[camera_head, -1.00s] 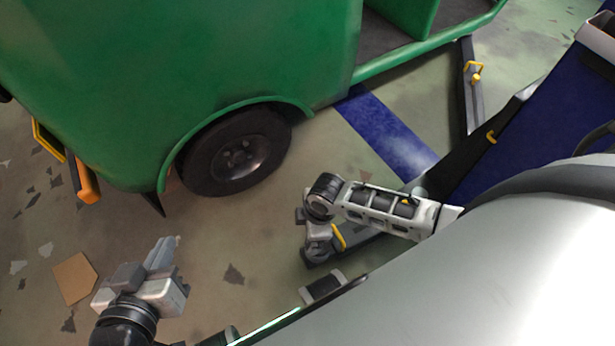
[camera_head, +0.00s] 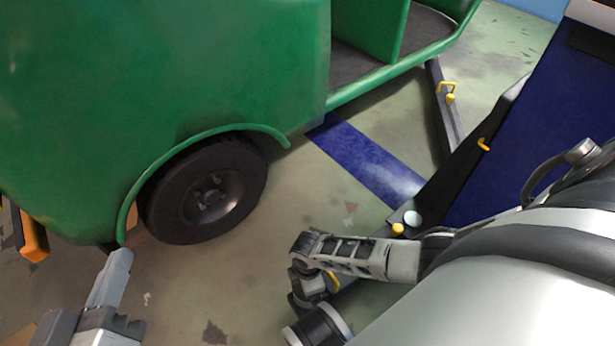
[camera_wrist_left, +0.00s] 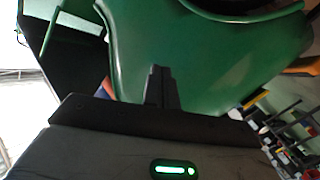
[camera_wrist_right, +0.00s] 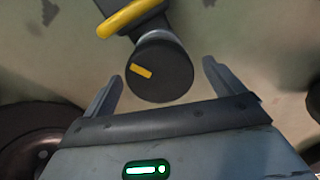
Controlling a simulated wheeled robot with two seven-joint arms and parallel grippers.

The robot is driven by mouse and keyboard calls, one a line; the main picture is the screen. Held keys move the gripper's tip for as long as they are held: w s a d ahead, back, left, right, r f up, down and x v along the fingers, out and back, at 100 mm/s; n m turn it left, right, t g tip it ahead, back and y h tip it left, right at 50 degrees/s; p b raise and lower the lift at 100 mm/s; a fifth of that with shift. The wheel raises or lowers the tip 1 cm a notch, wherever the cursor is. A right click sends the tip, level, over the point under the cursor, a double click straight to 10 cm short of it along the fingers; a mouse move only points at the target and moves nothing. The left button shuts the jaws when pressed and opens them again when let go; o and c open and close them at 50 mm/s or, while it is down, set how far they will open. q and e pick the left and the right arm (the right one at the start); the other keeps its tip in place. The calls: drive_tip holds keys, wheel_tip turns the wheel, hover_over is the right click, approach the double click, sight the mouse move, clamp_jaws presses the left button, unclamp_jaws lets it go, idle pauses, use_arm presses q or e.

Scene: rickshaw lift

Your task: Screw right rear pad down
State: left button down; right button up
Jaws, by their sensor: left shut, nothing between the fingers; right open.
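In the right wrist view, a round black pad (camera_wrist_right: 160,72) with a yellow mark on its top stands between the spread fingers of my right gripper (camera_wrist_right: 161,78). The gripper is open, with a gap visible at each side of the pad. A yellow handle (camera_wrist_right: 128,17) sits just beyond it on a dark lift arm. In the head view, my right arm hides most of this pad; the yellow handle (camera_head: 333,283) shows beside it. My left gripper (camera_head: 121,256) is shut and empty, close to the lower rear edge of the green rickshaw (camera_head: 150,80). Its closed fingers also show in the left wrist view (camera_wrist_left: 160,75).
A black wheel (camera_head: 208,195) of the rickshaw lies between my two arms. Another lift arm (camera_head: 445,115) with yellow fittings extends at the upper right, near a blue lift part (camera_head: 540,110). An orange piece (camera_head: 34,240) sticks out at left. Open floor lies below the wheel.

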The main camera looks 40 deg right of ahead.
use_arm(q)
drive_tip(key=shift+r, duration=0.15)
use_arm(e)
drive_tip(key=shift+f, duration=0.55)
drive_tip(key=c, duration=1)
drive_tip(key=shift+r+m+p, duration=0.2)
drive_tip(key=shift+m+p, duration=0.15)
drive_tip(key=shift+m, duration=0.25)
drive_tip(key=shift+m+p, duration=0.35)
drive_tip(key=shift+m, duration=0.35)
drive_tip(key=m, duration=0.2)
drive_tip(key=shift+f+m+p, duration=0.1)
drive_tip(key=shift+m+p, duration=0.2)
drive_tip(key=shift+p, duration=0.05)
drive_tip(key=shift+w+m, duration=0.1)
drive_tip(key=shift+m, duration=0.2)
drive_tip(key=o, duration=1)
use_arm(q)
drive_tip(key=shift+a+f+y, duration=0.2)
drive_tip(key=shift+f+y, duration=0.2)
drive_tip(key=shift+f, duration=0.05)
